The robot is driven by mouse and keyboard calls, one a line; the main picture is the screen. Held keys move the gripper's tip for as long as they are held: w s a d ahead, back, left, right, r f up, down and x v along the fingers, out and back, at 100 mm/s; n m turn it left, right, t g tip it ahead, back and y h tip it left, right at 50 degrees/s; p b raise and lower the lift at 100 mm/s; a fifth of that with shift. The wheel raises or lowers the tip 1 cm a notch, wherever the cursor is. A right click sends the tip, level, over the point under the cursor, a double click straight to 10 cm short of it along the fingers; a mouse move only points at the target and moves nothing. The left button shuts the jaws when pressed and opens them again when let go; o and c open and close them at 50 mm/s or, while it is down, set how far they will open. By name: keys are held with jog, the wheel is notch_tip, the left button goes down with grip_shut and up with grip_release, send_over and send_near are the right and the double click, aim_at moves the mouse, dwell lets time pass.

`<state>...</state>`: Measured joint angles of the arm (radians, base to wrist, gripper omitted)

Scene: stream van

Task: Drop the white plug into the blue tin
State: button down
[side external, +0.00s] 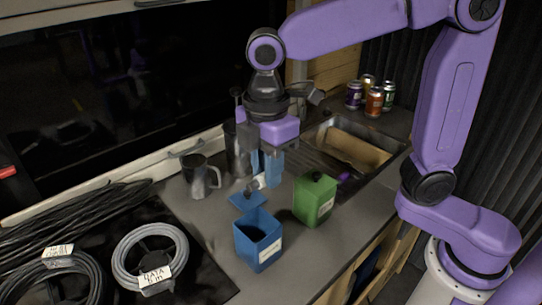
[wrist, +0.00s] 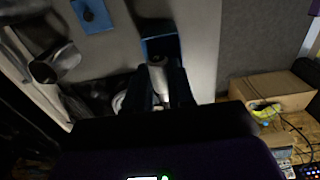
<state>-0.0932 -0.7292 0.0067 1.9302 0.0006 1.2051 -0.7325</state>
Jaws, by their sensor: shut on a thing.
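My gripper (side external: 264,180) is shut on the white plug (side external: 259,182) and holds it above the counter, behind the blue tin. In the wrist view the white plug (wrist: 158,78) sits between my dark fingers. The blue tin (side external: 258,245) stands open on the counter with a pale label on its side. Its blue rim area shows just beyond the plug in the wrist view (wrist: 161,44). The plug is apart from the tin in the side view.
A green tin (side external: 314,201) stands right of the blue tin. A metal mug (side external: 201,177) stands to the left. Coiled cables (side external: 150,257) lie at the front left. A sink (side external: 372,151) with a brown board and several cans (side external: 374,101) lie behind to the right.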

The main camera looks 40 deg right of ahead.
jog(key=shift+f, duration=2.05)
jog(key=c, duration=0.9)
grip_release()
notch_tip(320, 180, up, 17)
jog(key=shift+r, duration=0.2)
jog(key=s+d+f+m, duration=0.1)
jog(key=s+d+f, duration=0.4)
jog(key=f, duration=0.1)
jog(key=s+d+f+m, duration=0.2)
jog(key=s+d+f, duration=0.4)
jog(key=f, duration=0.1)
jog(key=s+d+f+m, duration=0.2)
jog(key=s+d+f, duration=0.3)
jog(key=d+f, duration=0.1)
jog(key=shift+s+f, duration=0.35)
jog(key=shift+f, duration=0.35)
